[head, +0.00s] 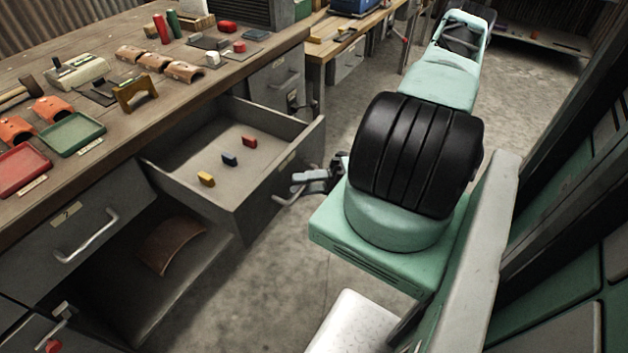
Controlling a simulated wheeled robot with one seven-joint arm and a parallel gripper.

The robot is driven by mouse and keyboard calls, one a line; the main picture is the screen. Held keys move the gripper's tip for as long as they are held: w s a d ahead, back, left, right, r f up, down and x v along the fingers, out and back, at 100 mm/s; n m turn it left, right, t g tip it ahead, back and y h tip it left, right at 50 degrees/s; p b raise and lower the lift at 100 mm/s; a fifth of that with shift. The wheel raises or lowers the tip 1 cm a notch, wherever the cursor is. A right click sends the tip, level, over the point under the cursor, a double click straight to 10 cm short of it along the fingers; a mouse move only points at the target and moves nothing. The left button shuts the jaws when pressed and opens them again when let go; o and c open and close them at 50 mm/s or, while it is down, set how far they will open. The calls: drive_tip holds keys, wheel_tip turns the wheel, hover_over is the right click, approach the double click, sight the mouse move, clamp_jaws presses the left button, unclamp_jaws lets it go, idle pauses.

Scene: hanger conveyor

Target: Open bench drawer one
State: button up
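A grey bench drawer (265,187) stands pulled out from under the wooden bench. A red block, a blue block and a yellow block lie inside it. Its front has a small label too small to read and a metal handle (288,199). My gripper (298,182) is at this drawer's front, by the handle, with its fingers pointing left. I cannot tell whether the fingers touch or enclose the handle. Another drawer (85,235) to the left is shut; its label seems to read 2.
The bench top (120,85) holds a red tray (20,168), a green tray (72,134) and several small parts. A brown curved piece (172,246) lies low under the open drawer. Clear concrete floor (262,270) lies in front of the drawer. Green panels stand at the right.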

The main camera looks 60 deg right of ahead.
drive_tip(key=b+v, duration=0.2)
drive_tip(key=v, duration=1.5)
drive_tip(key=shift+s+d, duration=0.15)
drive_tip(key=shift+s, duration=0.05)
